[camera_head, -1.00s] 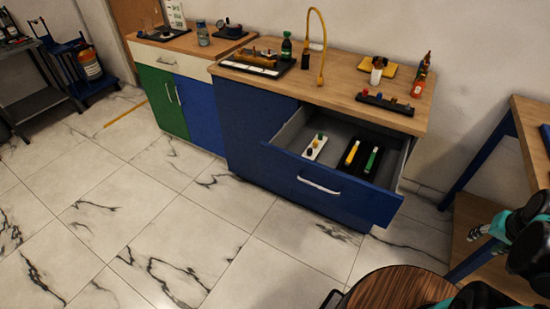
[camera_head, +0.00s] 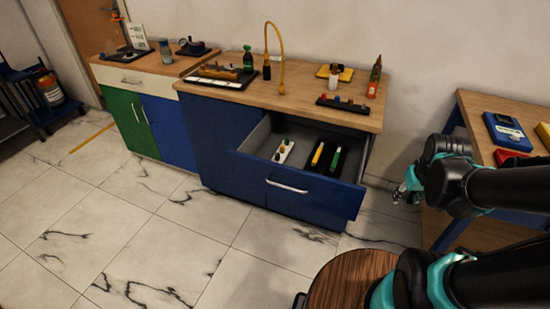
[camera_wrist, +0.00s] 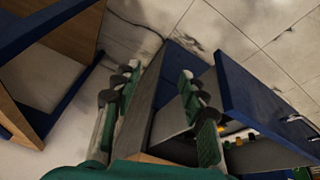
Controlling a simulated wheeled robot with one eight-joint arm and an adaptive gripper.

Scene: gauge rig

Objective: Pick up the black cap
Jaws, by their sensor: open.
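The open drawer (camera_head: 305,186) of the blue cabinet holds a white strip (camera_head: 283,152) with several small coloured and dark pieces on it. A dark piece on this strip may be the black cap; it is too small to tell. My gripper (camera_head: 402,191) is open and empty, to the right of the drawer and apart from it. In the wrist view my gripper (camera_wrist: 160,78) has its fingers spread, with the drawer to their right. Small coloured pieces show there partly behind the drawer front (camera_wrist: 262,110).
A dark tray (camera_head: 323,158) with a yellow and a green bar lies in the drawer beside the strip. The wooden counter (camera_head: 305,98) bears a black rack (camera_head: 343,104) with coloured pieces. A side table (camera_head: 470,104) stands at right.

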